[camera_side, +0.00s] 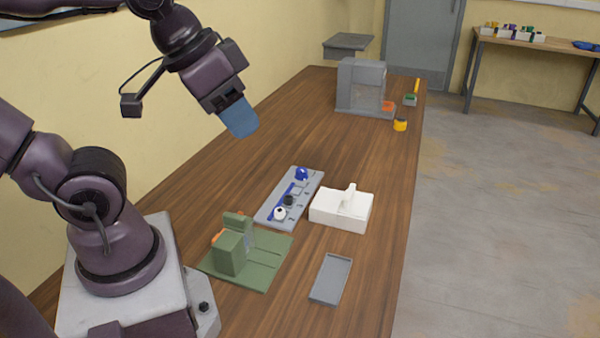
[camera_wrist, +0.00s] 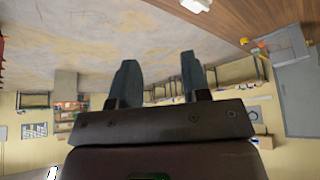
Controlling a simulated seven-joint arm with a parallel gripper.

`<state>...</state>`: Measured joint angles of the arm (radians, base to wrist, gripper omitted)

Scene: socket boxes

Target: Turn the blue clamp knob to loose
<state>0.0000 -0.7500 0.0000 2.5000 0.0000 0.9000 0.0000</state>
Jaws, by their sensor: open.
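A blue knob-like part (camera_side: 302,174) stands at the far end of a flat grey plate (camera_side: 266,211) on the wooden table. A blue strip runs along the plate, with a black round part (camera_side: 288,200) and a white round part (camera_side: 280,213) nearer its front end. I cannot tell the blue part's turn position at this size. My gripper (camera_side: 240,120) is high above the table, beyond and to the left of the plate, touching nothing. In the wrist view, my gripper (camera_wrist: 160,75) has its two fingers apart with nothing between them.
A green fixture (camera_side: 265,280) with upright blocks stands in front of the plate. A white box (camera_side: 338,215) is just right of the plate, and a grey tray (camera_side: 331,278) lies nearer. A grey machine (camera_side: 360,83) and yellow part (camera_side: 400,125) are far back. Mid-table is clear.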

